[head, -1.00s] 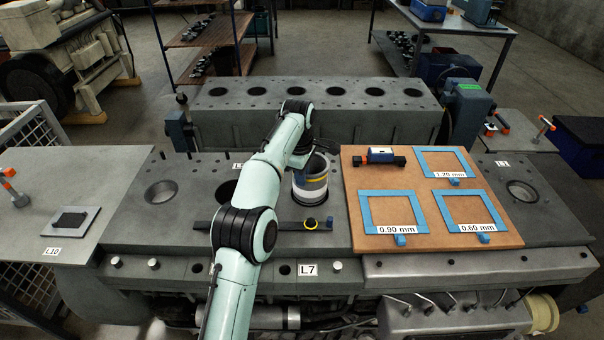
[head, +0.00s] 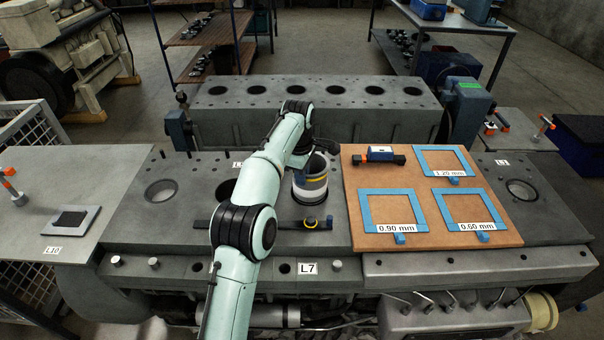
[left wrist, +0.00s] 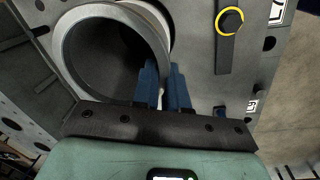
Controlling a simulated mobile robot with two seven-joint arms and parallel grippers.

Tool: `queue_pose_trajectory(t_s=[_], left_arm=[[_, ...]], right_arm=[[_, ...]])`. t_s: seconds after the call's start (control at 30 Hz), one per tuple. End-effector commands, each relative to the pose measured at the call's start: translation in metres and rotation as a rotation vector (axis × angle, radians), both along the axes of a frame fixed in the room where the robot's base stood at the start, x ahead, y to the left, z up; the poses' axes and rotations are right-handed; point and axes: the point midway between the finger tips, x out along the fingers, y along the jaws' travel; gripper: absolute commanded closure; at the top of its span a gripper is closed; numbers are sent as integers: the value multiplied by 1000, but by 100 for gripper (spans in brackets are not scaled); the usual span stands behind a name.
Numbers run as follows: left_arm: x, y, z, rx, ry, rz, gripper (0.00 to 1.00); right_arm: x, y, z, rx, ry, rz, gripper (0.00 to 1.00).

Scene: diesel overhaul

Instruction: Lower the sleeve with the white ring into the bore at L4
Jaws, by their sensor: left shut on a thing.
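The sleeve (head: 311,182) is a grey cylinder with a white band and a yellow mark, upright over the engine deck just left of the brown board. Its open round rim (left wrist: 68,55) fills the upper left of the left wrist view. My left gripper (left wrist: 165,88) is shut on the sleeve's near wall, its blue fingers on either side of the wall. In the head view the gripper (head: 320,148) is small and partly hidden by its arm. The bore under the sleeve is hidden, so I cannot tell how deep the sleeve sits. My right gripper is out of view.
A dark bar with a yellow-ringed knob (head: 310,223) lies just in front of the sleeve. The brown board (head: 350,205) with blue frames stands close on the right. An open bore (head: 161,191) is at the left of the deck; another is partly behind my arm.

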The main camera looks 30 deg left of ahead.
Motion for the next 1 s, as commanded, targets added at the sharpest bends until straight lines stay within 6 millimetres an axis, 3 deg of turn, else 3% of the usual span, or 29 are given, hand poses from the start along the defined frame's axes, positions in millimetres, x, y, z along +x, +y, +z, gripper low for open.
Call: queue_pose_trajectory(t_s=[1.0], left_arm=[[1,0,-27,0,-8,1,100]], right_arm=[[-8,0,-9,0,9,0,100]])
